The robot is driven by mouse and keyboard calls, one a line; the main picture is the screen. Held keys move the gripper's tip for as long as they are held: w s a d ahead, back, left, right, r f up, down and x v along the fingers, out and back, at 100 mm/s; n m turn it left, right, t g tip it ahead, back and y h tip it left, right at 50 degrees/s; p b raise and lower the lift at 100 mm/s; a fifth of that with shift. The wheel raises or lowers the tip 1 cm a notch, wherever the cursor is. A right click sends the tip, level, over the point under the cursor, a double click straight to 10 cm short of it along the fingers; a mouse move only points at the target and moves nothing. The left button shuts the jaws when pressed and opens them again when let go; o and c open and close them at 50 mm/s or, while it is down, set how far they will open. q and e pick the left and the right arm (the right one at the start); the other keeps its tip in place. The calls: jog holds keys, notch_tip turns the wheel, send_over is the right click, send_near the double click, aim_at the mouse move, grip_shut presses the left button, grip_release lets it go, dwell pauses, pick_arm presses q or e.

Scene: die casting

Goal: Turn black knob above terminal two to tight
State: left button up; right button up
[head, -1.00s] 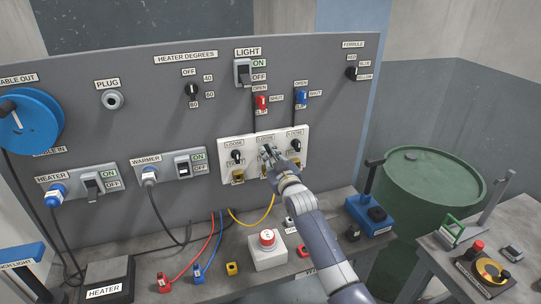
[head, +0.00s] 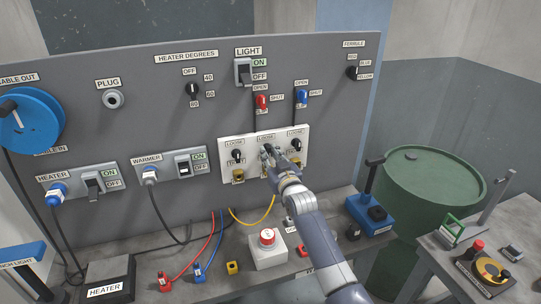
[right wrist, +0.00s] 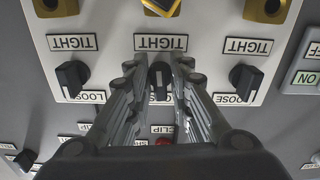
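A white panel (head: 223,156) on the grey board carries three black knobs in a row, with LOOSE labels above them and yellow-topped terminals below. My right gripper (head: 269,150) is at the middle knob and partly hides it. In the right wrist view, upside down, the middle knob (right wrist: 160,76) is between my two fingers (right wrist: 160,72), its white mark upright in the picture towards LOOSE. The TIGHT label (right wrist: 161,43) is beyond it. The fingers are close on both sides; whether they touch it is unclear. My left gripper is not in view.
The left knob (head: 237,156) and right knob (head: 295,145) flank the middle one closely. A red valve handle (head: 262,102) and a blue one (head: 302,97) are above.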

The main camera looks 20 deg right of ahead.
jog(key=shift+s, duration=0.1)
dwell(0.3)
jog(key=s, duration=1.1)
jog(key=shift+s+d, duration=0.2)
jog(key=shift+s, duration=0.2)
